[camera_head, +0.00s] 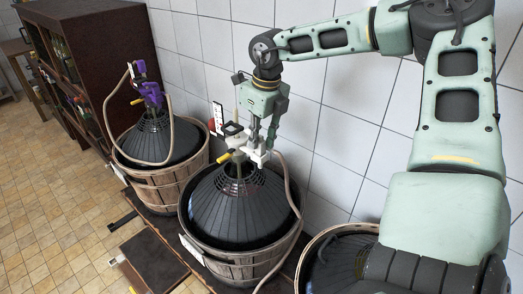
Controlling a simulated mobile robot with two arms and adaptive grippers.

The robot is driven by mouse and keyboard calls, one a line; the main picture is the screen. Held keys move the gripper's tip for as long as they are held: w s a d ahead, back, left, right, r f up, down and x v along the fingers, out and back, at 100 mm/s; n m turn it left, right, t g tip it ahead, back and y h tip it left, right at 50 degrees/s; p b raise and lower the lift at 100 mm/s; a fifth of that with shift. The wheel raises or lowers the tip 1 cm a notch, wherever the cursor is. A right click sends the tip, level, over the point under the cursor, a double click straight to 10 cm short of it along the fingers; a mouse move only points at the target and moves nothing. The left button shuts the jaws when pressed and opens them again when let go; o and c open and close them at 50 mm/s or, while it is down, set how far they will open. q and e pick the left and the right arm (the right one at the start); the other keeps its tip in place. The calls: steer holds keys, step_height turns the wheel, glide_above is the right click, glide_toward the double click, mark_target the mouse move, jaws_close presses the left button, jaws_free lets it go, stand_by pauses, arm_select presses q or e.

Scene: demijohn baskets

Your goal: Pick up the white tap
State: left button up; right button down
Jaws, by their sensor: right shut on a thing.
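The white tap (238,143) sits at the neck of the dark demijohn (230,212) in the middle wooden basket (247,270). It has a yellow spout or handle end on its left side. My right gripper (260,152) reaches down from above and is shut on the white tap at its right side. The fingers hide part of the tap. Whether the tap is clear of the neck cannot be told. My left gripper is not in view.
A purple tap (150,92) tops another basketed demijohn (158,138) at the left. A third basket (312,250) is partly behind my arm. A hose (290,185) runs beside the middle demijohn. A dark cabinet (110,50) and tiled wall (325,110) bound the space.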

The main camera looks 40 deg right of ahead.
steer(key=shift+r, duration=0.1)
steer(key=shift+w+r, duration=0.1)
steer(key=shift+r, duration=0.1)
step_height(320, 180, up, 9)
steer(key=b, duration=0.3)
steer(key=shift+f, duration=0.2)
steer(key=shift+r, duration=0.45)
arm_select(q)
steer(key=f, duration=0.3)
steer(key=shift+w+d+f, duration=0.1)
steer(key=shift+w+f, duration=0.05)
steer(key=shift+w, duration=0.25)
arm_select(e)
steer(key=shift+r, duration=0.1)
arm_select(q)
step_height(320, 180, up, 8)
steer(key=p, duration=0.7)
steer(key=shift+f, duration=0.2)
arm_select(e)
step_height(320, 180, up, 9)
steer(key=shift+d, duration=0.1)
